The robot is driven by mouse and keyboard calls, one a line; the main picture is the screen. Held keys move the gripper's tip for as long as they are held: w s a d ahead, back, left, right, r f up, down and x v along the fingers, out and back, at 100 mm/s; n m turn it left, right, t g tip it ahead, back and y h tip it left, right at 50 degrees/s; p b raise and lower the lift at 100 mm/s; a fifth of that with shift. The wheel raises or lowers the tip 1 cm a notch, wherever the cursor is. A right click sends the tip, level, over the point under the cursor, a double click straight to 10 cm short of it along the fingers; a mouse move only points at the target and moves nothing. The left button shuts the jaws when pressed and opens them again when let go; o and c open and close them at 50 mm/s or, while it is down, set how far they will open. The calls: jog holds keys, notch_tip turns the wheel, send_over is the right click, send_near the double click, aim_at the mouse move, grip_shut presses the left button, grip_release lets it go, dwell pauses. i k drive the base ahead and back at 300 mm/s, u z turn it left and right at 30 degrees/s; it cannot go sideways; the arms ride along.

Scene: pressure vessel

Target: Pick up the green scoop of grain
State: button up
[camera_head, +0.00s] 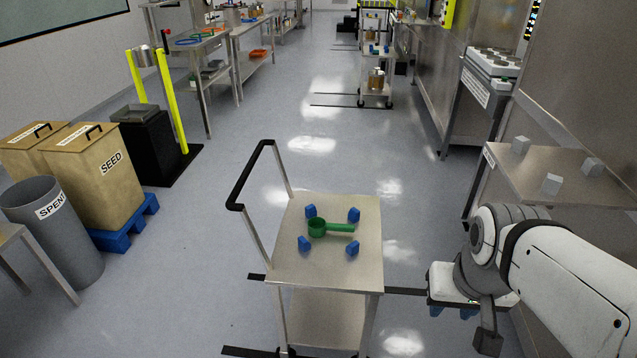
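The green scoop (318,228) lies on the top shelf of a small metal cart (300,268) in front of me. Its round cup is on the left and its handle points right, between several blue blocks. Whether grain is in the cup is too small to tell. My arm comes in from the lower right. My gripper (487,338) hangs at the lower right, to the right of the cart and apart from the scoop. Its fingers are not clear enough to show whether they are open or shut.
The cart has a black push handle (247,176) on its left. A steel table (560,185) with grey blocks stands at the right. Seed bins (95,170), a grey SPENT bin (58,235) and a black stand (145,145) are at the left. The aisle floor behind the cart is clear.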

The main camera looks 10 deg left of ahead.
aim_at(317, 227)
jog(key=u, duration=0.7)
jog(key=k, duration=0.55)
jog(key=z, duration=1.35)
jog(key=i, duration=1.7)
jog(key=u, duration=2.2)
